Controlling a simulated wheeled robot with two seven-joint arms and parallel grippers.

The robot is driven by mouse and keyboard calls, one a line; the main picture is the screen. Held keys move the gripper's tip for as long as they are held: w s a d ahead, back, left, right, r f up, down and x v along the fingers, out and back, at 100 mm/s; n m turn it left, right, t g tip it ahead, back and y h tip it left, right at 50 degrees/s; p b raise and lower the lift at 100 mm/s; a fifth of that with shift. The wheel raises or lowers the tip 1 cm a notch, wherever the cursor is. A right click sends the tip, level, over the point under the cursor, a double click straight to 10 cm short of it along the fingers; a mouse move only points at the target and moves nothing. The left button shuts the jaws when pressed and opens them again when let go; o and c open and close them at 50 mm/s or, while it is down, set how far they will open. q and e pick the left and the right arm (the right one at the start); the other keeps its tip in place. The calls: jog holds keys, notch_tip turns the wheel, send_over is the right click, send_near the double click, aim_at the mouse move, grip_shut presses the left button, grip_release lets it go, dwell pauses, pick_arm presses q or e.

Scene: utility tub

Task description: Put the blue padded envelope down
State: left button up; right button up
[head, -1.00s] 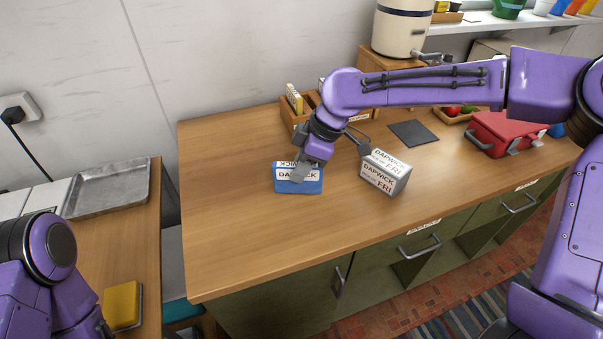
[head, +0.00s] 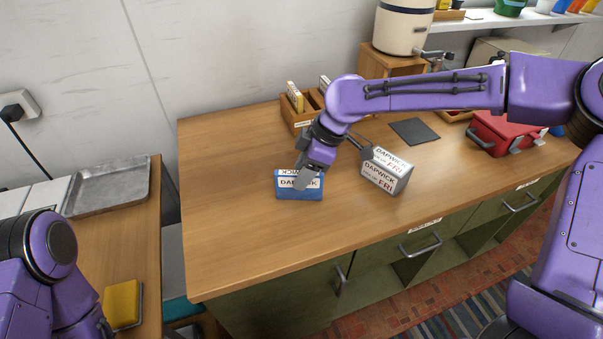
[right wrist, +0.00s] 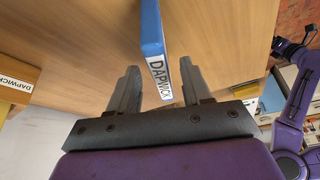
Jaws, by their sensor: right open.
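The blue padded envelope (head: 287,194), with a white DAPWICK label, stands on the wooden counter (head: 230,235) left of the grey-and-white box. My right gripper (head: 304,180) is over its top with the jaws open. In the right wrist view the envelope (right wrist: 152,35) lies between the two spread fingers (right wrist: 160,88), with a gap on both sides. One finger covers part of its label in the head view. My left arm shows at the lower left of the head view, but its gripper does not show.
A grey box (head: 385,172) marked FRI stands close right of the right gripper. Behind are a wooden organizer (head: 301,127), a dark mat (head: 414,131) and a red case (head: 496,134). A metal tray (head: 107,188) lies on the left table. The counter's front left is clear.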

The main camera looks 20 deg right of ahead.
jog(key=v, duration=1.1)
